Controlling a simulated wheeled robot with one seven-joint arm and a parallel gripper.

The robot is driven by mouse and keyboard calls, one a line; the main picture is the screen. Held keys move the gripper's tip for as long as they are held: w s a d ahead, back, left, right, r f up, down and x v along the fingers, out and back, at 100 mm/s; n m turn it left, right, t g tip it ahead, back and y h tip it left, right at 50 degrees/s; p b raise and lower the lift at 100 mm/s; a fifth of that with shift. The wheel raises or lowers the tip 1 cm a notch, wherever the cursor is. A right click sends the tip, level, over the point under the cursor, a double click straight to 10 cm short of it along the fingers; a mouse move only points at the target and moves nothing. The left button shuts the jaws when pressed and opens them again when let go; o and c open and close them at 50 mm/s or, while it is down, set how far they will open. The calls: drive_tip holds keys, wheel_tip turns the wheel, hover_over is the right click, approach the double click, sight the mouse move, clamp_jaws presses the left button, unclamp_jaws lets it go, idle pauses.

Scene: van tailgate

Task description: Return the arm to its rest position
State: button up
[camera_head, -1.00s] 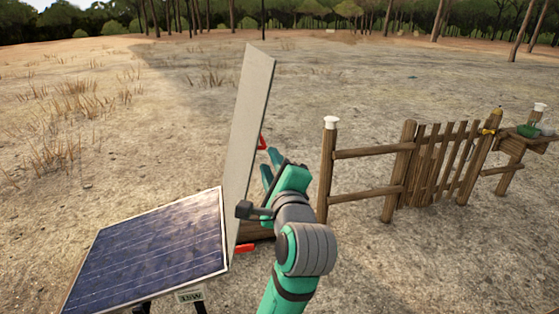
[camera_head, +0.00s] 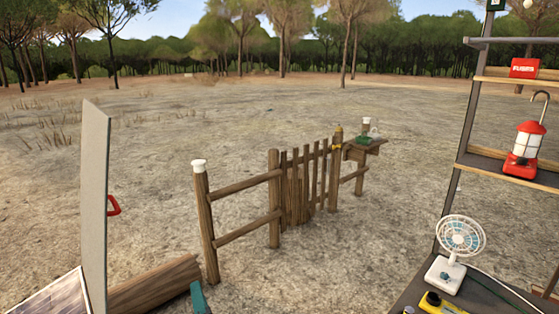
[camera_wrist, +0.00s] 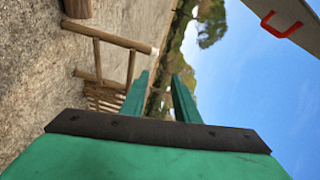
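My gripper (camera_wrist: 160,76) shows in the wrist view with its two green fingers apart and nothing between them. It is open and empty. In the head view only a small teal piece of my arm or gripper shows at the bottom edge, in front of the log's right end. The rest of my arm is out of that view.
A pale upright panel (camera_head: 95,200) with a red handle (camera_head: 114,205) stands at left, beside a log (camera_head: 155,284) and a solar panel (camera_head: 50,296). A wooden fence (camera_head: 240,219) with a gate stands mid-view. At right are a fan (camera_head: 460,236) and a shelf with a red lantern (camera_head: 525,145).

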drive_tip(key=s+d+f+n+h, duration=0.2)
drive_tip(key=s+d+f+n, duration=0.1)
drive_tip(key=s+d+f, duration=0.5)
drive_tip(key=s+d+f+n+h, duration=0.25)
drive_tip(key=s+d+f, duration=0.45)
drive_tip(key=f, duration=0.4)
drive_tip(key=s+d+f+n+h, duration=0.1)
drive_tip(key=s+d+n, duration=0.1)
drive_tip(key=s, duration=1)
drive_tip(key=s+d+f+n+h, duration=0.1)
drive_tip(key=s+d+n, duration=0.1)
drive_tip(key=s, duration=1)
drive_tip(key=shift+s+n+h, duration=0.3)
drive_tip(key=shift+n+h, duration=0.05)
drive_tip(key=shift+n, duration=0.5)
drive_tip(key=shift+f, duration=0.1)
